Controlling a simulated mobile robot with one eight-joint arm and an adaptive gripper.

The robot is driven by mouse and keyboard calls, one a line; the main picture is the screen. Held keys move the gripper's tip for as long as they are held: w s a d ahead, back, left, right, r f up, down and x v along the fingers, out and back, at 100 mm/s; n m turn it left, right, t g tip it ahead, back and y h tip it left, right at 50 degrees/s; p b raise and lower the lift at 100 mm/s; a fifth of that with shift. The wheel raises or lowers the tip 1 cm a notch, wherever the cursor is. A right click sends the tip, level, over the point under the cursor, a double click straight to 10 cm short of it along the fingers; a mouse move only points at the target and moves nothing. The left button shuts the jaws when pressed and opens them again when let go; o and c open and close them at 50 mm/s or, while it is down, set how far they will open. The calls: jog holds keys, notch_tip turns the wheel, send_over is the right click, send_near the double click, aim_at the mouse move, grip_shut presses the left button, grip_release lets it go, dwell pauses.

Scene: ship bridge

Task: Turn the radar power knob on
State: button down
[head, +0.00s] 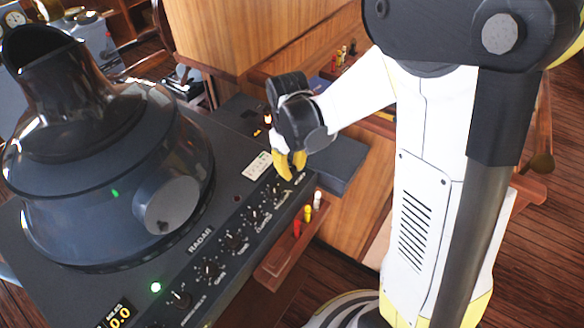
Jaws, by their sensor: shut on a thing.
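The radar console (150,285) fills the left side, with a slanted front panel marked RADAR. A row of several small black knobs (236,240) runs along this panel; their small labels are too small to read surely. My gripper (289,171) is at the upper right end of the row, its yellow fingers pointing down. It is shut on the end knob there, which the fingers mostly hide. I cannot tell which way that knob is turned.
The large dark radar viewing hood (105,150) stands left of my gripper. A wooden ledge with red, yellow and white markers (307,213) runs along the console's right edge. Wooden cabinets (225,35) stand behind. Wooden floor shows at right.

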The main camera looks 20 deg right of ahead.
jog(key=m+b, duration=0.1)
jog(key=m, duration=0.3)
jog(key=shift+m+b, duration=0.3)
jog(key=shift+m, duration=1.9)
jog(key=c, duration=1.2)
grip_release()
jog(key=shift+a, duration=0.1)
jog(key=shift+o, duration=0.2)
notch_tip(320, 180, up, 12)
jog(key=shift+a, duration=0.25)
